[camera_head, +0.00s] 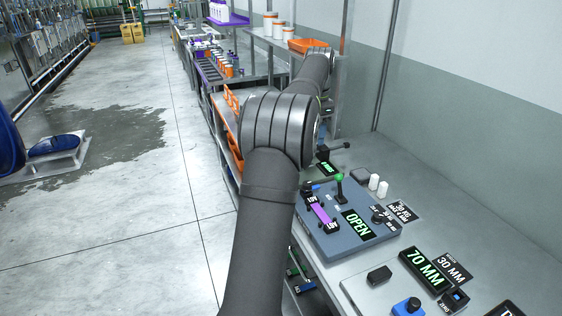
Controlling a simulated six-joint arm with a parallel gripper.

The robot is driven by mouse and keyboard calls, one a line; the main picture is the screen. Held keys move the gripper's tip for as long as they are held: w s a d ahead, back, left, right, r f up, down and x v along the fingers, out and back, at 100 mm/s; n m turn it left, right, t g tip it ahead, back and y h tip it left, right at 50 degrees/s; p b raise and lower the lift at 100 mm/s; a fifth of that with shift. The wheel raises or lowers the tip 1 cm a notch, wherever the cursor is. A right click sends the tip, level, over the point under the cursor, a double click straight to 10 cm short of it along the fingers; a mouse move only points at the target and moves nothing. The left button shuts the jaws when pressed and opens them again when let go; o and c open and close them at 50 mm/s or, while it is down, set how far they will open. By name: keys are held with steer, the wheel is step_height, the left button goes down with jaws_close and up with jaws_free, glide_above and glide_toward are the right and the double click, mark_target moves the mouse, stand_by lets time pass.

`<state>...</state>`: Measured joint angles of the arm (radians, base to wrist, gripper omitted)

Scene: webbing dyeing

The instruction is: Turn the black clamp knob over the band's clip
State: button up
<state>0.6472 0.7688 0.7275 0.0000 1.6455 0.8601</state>
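A short purple band (320,212) lies on a blue-grey fixture (345,247) on the bench, with a dark piece at each end. I cannot tell which piece is the clip. A round black knob (379,217) stands at the fixture's right side, beside a small dark label. I cannot tell for sure that it is the clamp knob. A green-topped lever (340,180) stands upright behind the band, and the fixture's display (357,225) reads OPEN. My arm reaches past the fixture towards the back of the bench. My gripper is hidden behind my arm's elbow.
A second display (424,270) reads 70 MM at the front right, near a blue knob (408,306) and a black block (379,275). An orange tray (308,45) and white tubs (278,28) are farther back. Wet floor lies left.

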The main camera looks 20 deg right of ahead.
steer(key=f+n, duration=0.6)
steer(key=n, duration=0.1)
steer(key=a+f+n, duration=0.1)
steer(key=f+n, duration=0.5)
steer(key=n, duration=0.2)
steer(key=f+n, duration=0.6)
steer(key=n, duration=0.1)
steer(key=shift+a+n, duration=0.3)
steer(key=c, duration=1)
